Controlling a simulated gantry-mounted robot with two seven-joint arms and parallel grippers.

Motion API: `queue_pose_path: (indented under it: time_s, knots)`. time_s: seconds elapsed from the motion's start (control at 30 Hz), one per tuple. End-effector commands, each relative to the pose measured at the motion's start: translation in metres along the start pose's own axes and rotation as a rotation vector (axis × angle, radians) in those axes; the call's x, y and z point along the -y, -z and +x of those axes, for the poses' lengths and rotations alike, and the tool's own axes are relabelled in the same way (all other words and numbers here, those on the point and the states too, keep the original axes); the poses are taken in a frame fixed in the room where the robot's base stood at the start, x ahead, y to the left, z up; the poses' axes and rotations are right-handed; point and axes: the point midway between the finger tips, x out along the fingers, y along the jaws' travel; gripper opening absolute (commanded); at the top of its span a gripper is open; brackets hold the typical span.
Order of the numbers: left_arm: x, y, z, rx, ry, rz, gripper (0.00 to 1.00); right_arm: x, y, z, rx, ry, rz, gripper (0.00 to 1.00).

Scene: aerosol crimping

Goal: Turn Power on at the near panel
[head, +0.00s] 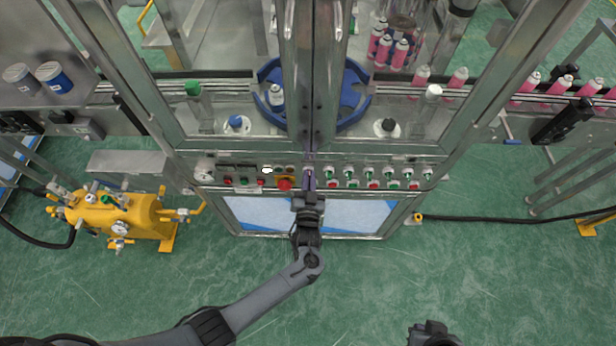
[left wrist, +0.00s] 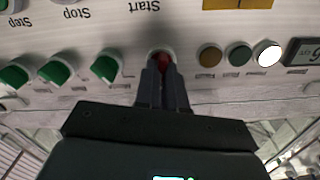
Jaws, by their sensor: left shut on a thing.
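The near panel (head: 245,172) is a metal strip of buttons, lamps and knobs across the front of the machine. My left gripper (head: 309,183) reaches it near the middle. In the left wrist view, my left gripper (left wrist: 161,76) is shut on a small red knob (left wrist: 159,58). The fingers hide most of that knob, and I cannot read its label or tell its turned position. A row of green knobs (left wrist: 105,65) sits to its left in that view. A lit white lamp (left wrist: 268,53) is to its right. My right gripper (head: 432,334) is low in the head view, away from the panel.
A red emergency button on a yellow plate (head: 285,184) is close left of my left gripper. Glass doors (head: 240,60) with metal frames rise above the panel. A yellow pressure unit (head: 120,220) stands at the left. The green floor is clear in front.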

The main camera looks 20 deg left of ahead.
Motion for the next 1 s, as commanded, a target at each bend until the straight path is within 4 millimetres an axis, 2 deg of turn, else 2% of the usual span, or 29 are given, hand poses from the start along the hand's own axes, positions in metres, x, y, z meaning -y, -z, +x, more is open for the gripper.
queue_pose_path:
  time_s: [0.4, 1.0]
  knots:
    - [-0.0015, 0.0006, 0.0003, 0.000, 0.001, 0.238, 0.00, 0.0012, 0.0032, -0.0087, -0.001, 0.005, 0.006, 0.00]
    - [-0.0020, 0.0003, 0.0004, -0.001, 0.001, 0.288, 0.00, 0.0017, 0.0036, -0.0097, -0.001, 0.007, 0.009, 0.00]
